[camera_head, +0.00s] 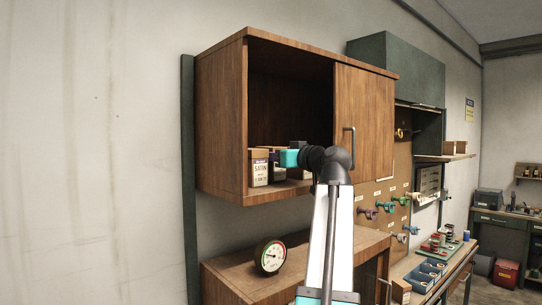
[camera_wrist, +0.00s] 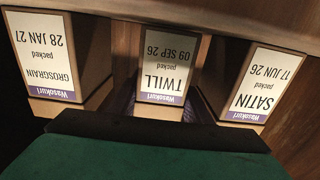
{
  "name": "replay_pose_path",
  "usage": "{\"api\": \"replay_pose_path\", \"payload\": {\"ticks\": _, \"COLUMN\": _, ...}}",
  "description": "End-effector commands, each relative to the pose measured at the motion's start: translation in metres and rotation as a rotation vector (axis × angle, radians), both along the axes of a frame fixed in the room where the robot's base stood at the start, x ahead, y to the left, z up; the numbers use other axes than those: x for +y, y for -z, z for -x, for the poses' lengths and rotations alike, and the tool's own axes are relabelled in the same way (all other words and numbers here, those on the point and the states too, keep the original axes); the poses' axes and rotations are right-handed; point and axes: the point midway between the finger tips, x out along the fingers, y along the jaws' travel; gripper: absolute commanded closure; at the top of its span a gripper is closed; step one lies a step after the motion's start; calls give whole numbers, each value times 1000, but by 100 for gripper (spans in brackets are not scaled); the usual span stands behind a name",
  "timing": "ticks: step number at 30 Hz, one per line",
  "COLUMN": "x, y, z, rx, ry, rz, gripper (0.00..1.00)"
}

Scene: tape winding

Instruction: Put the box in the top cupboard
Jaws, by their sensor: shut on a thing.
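The open left bay of the wooden top cupboard (camera_head: 221,122) holds a row of small boxes. The box labelled SATIN (camera_head: 258,170) stands at the left of the row; it is on the right in the wrist view (camera_wrist: 262,85). The TWILL box (camera_wrist: 168,68) is in the middle and the GROSGRAIN box (camera_wrist: 45,55) on the left, labels upside down there. My teal gripper (camera_head: 282,158) reaches into the bay beside SATIN. It is shut on the TWILL box, which is centred before it in the wrist view. My gripper and wrist partly hide the boxes behind.
A wooden door (camera_head: 364,125) with a dark handle covers the cupboard's right side. A round dial gauge (camera_head: 270,256) stands on the lower cabinet (camera_head: 232,277). Coloured spools hang on a pegboard (camera_head: 398,187) to the right. The bay above the boxes is clear.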

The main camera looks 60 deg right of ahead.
Motion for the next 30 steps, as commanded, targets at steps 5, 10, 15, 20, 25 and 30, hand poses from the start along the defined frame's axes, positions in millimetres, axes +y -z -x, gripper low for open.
{"api": "replay_pose_path", "payload": {"ticks": 5, "x": 0, "y": 3, "z": 0, "rx": -1, "ry": 0, "rz": 0, "gripper": 82}}
{"api": "replay_pose_path", "payload": {"ticks": 10, "x": 0, "y": 2, "z": 0, "rx": 0, "ry": 0, "rz": 0, "gripper": 37}}
{"api": "replay_pose_path", "payload": {"ticks": 15, "x": 0, "y": 2, "z": 0, "rx": 0, "ry": 0, "rz": 0, "gripper": 37}}
{"api": "replay_pose_path", "payload": {"ticks": 20, "x": 0, "y": 1, "z": 0, "rx": 0, "ry": 0, "rz": 0, "gripper": 37}}
{"api": "replay_pose_path", "payload": {"ticks": 25, "x": 1, "y": 0, "z": 3, "rx": 0, "ry": 1, "rz": 0, "gripper": 37}}
{"api": "replay_pose_path", "payload": {"ticks": 30, "x": 7, "y": 2, "z": 22, "rx": -2, "ry": 2, "rz": 1, "gripper": 37}}
